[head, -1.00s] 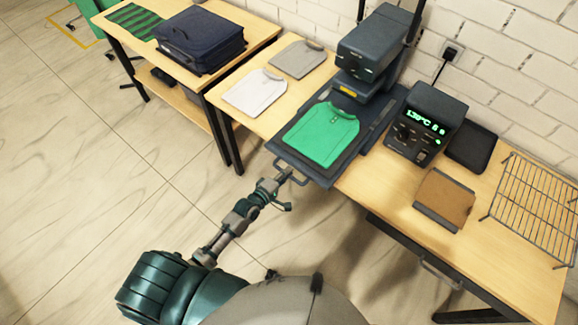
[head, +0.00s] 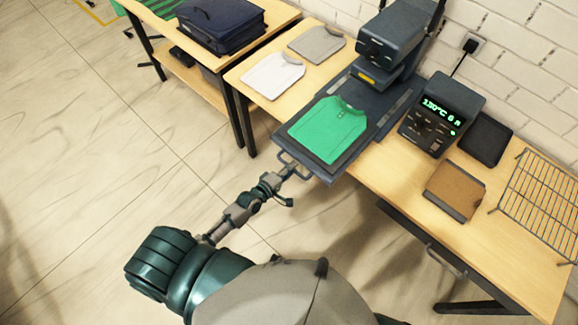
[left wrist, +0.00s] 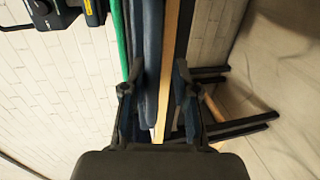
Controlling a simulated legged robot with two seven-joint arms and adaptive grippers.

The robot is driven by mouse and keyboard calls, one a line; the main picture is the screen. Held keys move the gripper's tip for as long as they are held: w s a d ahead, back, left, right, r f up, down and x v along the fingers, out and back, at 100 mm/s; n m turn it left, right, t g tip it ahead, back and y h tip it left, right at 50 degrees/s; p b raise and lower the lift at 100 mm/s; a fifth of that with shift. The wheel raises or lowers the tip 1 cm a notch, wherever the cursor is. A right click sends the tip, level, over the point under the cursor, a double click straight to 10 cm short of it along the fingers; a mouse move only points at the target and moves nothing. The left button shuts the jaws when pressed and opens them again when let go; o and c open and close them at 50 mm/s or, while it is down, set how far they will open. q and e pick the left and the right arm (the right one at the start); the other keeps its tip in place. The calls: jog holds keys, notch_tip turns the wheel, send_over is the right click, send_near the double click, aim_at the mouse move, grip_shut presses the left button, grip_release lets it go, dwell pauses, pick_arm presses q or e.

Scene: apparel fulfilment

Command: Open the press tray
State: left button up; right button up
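The press tray (head: 309,171) is a dark slab with a green shirt (head: 328,128) lying flat on it. It sticks out past the table's front edge, partly drawn out from under the press head (head: 390,41). Its handle (head: 292,165) is a thin dark loop at the front. My left gripper (head: 288,173) is at this handle and moves together with it. In the left wrist view, its fingers (left wrist: 157,75) stand on both sides of the edge-on tray; the contact on the handle is not clearly visible. My right gripper is out of view.
A control box (head: 442,112) with a green display, a brown board (head: 455,191) and a wire rack (head: 540,200) stand to the right. White (head: 272,76) and grey (head: 317,45) shirts lie left of the press. The floor in front of the table is clear.

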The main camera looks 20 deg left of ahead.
pick_arm(q)
jog(key=shift+w+d+r, duration=0.1)
jog(key=shift+w+r, duration=0.05)
jog(key=shift+r, duration=0.05)
jog(key=v, duration=1.2)
jog(key=shift+f, duration=0.2)
jog(key=s+a+f+m+g+y, duration=0.1)
jog(key=s+a+f+m+g, duration=0.15)
jog(key=f, duration=0.65)
jog(key=s+a+f+m+g+y, duration=0.15)
jog(key=s+f, duration=0.25)
jog(key=f, duration=0.6)
jog(key=s+a+f+m+g+y, duration=0.2)
jog(key=s+f+m, duration=0.1)
jog(key=f, duration=0.6)
jog(key=s+d+f+m+g, duration=0.1)
jog(key=s+f+m+g, duration=0.1)
jog(key=s+f, duration=0.3)
jog(key=s+d+f+m+g, duration=0.2)
jog(key=s+f, duration=0.4)
jog(key=s, duration=0.4)
jog(key=s+d+f+m+g, duration=0.2)
jog(key=s+f+m, duration=0.3)
jog(key=s, duration=0.3)
jog(key=shift+s+f+m+g+y, duration=0.15)
jog(key=shift+s+m+g+y, duration=0.15)
jog(key=shift+g, duration=0.4)
